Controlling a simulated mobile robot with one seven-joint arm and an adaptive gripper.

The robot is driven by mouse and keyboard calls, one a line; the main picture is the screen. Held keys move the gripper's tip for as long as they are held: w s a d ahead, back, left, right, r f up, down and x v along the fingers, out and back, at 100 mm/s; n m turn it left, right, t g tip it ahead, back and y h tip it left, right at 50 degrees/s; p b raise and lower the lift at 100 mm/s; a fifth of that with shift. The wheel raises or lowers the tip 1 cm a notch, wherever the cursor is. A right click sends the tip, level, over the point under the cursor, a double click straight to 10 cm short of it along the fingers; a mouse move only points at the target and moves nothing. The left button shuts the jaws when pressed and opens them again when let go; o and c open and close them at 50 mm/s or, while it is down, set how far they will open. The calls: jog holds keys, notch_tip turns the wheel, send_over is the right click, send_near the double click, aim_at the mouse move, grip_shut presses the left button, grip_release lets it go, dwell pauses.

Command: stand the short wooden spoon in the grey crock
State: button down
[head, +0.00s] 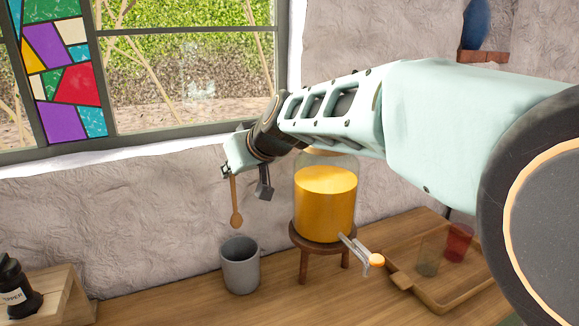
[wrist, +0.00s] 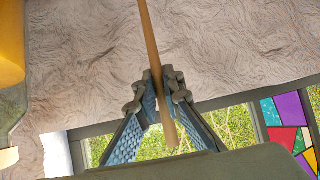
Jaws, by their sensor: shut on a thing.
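The short wooden spoon (head: 236,205) hangs from my gripper (head: 228,172) in the head view, upright with its bowl end down. In the wrist view my gripper (wrist: 168,92) is shut on the handle of the spoon (wrist: 151,38), and the handle's end shows between the blue finger pads. The grey crock (head: 240,268) stands on the wooden counter below the spoon. The spoon's bowl is above the crock's rim and apart from it. The inside bottom of the crock is hidden.
A glass dispenser of orange liquid (head: 325,205) stands on a wooden stool (head: 318,244) just right of the crock. A wooden tray (head: 440,288) with two glasses is further right. A pepper mill (head: 14,290) and a wooden stand (head: 62,292) are at left.

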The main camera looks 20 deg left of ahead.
jog(key=b, duration=0.3)
send_over(237, 217)
jog(key=shift+a+f, duration=0.15)
jog(key=shift+f, duration=2.1)
notch_tip(237, 217, down, 8)
jog(key=b, duration=0.8)
jog(key=shift+f+b, duration=0.1)
jog(key=shift+b, duration=0.2)
jog(key=c, duration=2)
grip_release()
notch_tip(237, 217, up, 10)
jog(key=shift+r, duration=0.1)
